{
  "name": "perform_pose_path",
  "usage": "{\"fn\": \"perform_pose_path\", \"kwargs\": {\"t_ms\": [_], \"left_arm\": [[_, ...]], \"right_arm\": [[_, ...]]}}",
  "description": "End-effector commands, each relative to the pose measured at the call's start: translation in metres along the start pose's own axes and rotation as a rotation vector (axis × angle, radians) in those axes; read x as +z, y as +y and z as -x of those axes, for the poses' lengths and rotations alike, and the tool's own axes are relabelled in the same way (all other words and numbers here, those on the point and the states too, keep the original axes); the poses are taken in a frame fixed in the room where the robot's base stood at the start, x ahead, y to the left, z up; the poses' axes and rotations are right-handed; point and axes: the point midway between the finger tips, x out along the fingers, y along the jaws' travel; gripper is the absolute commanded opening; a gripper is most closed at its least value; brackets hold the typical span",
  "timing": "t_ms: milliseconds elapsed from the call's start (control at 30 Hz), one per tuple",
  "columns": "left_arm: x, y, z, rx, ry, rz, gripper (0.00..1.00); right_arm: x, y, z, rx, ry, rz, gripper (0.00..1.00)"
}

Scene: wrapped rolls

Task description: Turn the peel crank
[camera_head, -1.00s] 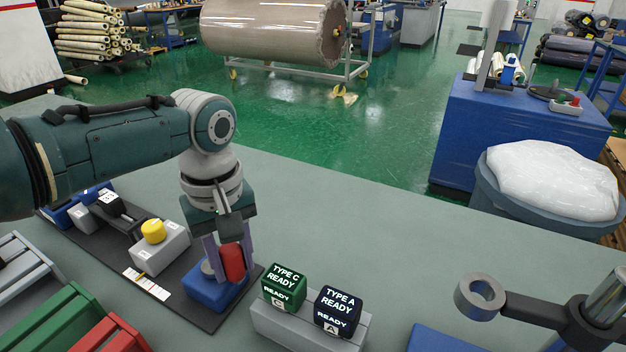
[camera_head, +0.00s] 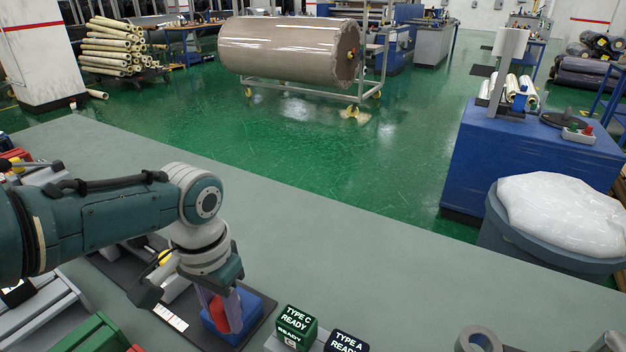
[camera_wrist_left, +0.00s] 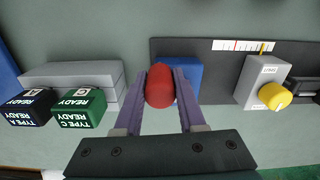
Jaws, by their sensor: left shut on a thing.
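The red crank handle (camera_head: 219,313) stands over a blue block (camera_head: 252,306) at the right end of a dark base strip, near the bottom of the head view. My left gripper (camera_head: 221,318) is shut on this red handle, one purple finger on each side. In the left wrist view the red handle (camera_wrist_left: 160,86) sits between the two fingers (camera_wrist_left: 163,76), with the blue block (camera_wrist_left: 190,80) behind it. The rest of the crank is hidden behind the handle and gripper.
A green TYPE C block (camera_head: 296,327) and a dark TYPE A block (camera_head: 345,342) sit just right of the crank. In the wrist view, a grey box with a yellow knob (camera_wrist_left: 275,96) is on the other side. The bench behind is clear.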

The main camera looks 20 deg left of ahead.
Motion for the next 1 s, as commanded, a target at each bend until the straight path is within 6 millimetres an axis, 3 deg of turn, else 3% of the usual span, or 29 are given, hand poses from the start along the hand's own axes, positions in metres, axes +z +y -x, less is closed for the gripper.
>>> {"fn": "perform_pose_path", "kwargs": {"t_ms": [500, 1000], "left_arm": [[0.007, -0.02, -0.001, -0.002, 0.002, -0.46, 0.0], [0.007, -0.029, 0.0, -0.001, 0.002, -0.674, 0.0]], "right_arm": [[0.0, 0.001, 0.001, 0.003, -0.001, 0.004, 0.5], [0.001, 0.001, -0.003, 0.003, -0.001, 0.003, 0.5]]}}
